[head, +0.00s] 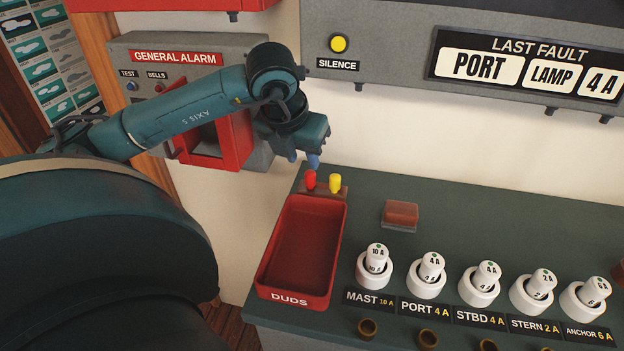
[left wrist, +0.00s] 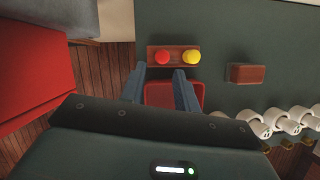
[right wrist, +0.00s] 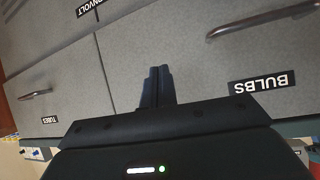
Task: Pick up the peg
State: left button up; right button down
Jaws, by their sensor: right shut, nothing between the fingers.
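A red peg (head: 311,180) and a yellow peg (head: 335,183) stand side by side in a small brown holder (head: 318,192) behind the red DUDS tray (head: 262,270). In the left wrist view the red peg (left wrist: 162,57) and the yellow peg (left wrist: 191,57) show just beyond the fingertips. My left gripper (head: 302,158) is open, with nothing between its fingers, above and apart from the pegs. In the left wrist view, my left gripper (left wrist: 160,71) points toward the red peg's side of the holder. My right gripper (right wrist: 160,70) is shut and empty, in front of grey drawers.
The empty DUDS tray stands in front of the holder. A reddish-brown block (head: 401,215) lies to the right. Several white labelled fuses, such as PORT (head: 428,275), line the console front. The red alarm box (head: 215,140) is on the wall near my left arm.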

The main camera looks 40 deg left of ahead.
aim_at(310, 172)
pick_arm(q)
jog(key=shift+w+p+x, duration=0.2)
jog(key=shift+p+x, duration=0.5)
jog(key=shift+x, duration=2.75)
jog(key=shift+d, duration=0.1)
jog(key=shift+c, duration=0.5)
jog(key=shift+r, duration=0.1)
grip_shut()
